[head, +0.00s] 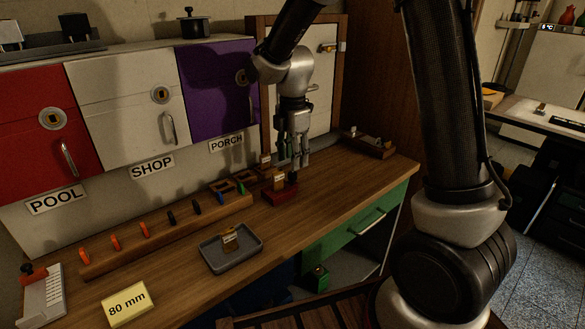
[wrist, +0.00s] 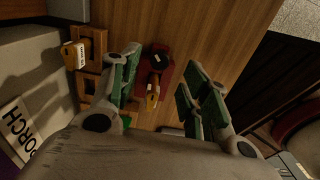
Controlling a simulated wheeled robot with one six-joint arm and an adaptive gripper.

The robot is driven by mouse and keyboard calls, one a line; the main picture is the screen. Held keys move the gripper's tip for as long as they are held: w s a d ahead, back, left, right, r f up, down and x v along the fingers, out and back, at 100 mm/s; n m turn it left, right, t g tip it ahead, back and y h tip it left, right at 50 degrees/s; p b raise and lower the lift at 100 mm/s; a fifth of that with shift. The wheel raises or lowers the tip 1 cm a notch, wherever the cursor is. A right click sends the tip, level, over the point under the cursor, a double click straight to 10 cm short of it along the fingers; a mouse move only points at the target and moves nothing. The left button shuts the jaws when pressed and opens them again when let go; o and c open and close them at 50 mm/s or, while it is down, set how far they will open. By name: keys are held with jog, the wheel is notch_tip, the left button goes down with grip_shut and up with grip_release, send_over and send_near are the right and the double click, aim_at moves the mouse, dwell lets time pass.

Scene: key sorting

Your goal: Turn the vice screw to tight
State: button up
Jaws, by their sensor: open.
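The small red vice (head: 280,196) sits on the wooden bench below my gripper (head: 295,165). In the wrist view the vice (wrist: 166,76) lies between my two fingers, with a dark round knob, seemingly the screw (wrist: 160,58), at its upper end. A brass piece with a white label (wrist: 153,92) sits at the vice's lower part; whether it is clamped I cannot tell. My gripper (wrist: 163,75) is open and empty, its green-padded fingers on either side of the vice and apart from it. The screw's setting cannot be read.
A wooden key rack (head: 165,238) runs along the bench left of the vice. A grey tray (head: 231,253) holds a labelled brass item. A wooden tray (head: 368,146) is behind right. Bench right of the vice is clear.

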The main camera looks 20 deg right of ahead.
aim_at(293, 173)
jog(key=shift+f, duration=2.35)
